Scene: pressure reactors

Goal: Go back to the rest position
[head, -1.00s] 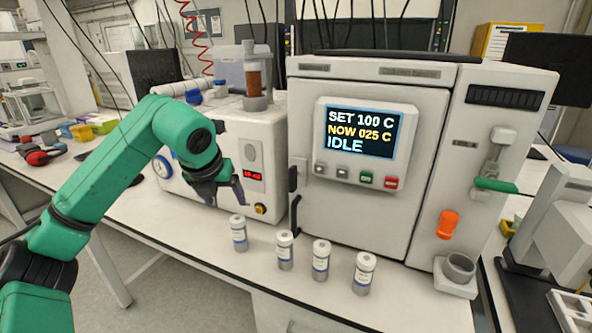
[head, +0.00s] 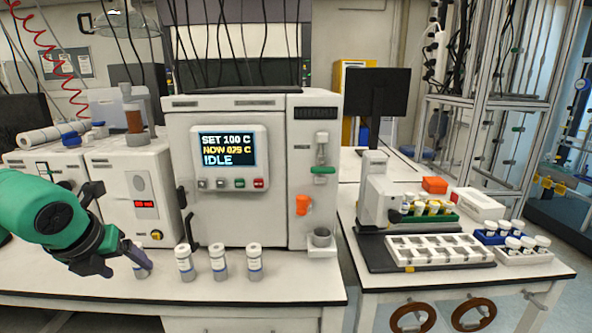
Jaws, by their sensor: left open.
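Three more white-capped vials (head: 184,263), (head: 218,263), (head: 254,262) stand upright to the right in a row. The reactor (head: 262,215) behind them has its door shut, and its screen (head: 228,149) reads SET 100 C, NOW 025 C, IDLE. My right gripper is out of view.
A smaller white unit (head: 125,185) with a red display stands behind my left arm. A second bench (head: 535,270) on the right bears a white instrument (head: 376,190), a slotted tray (head: 435,248) and racks of capped vials (head: 522,256). The main bench is clear right of the vials.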

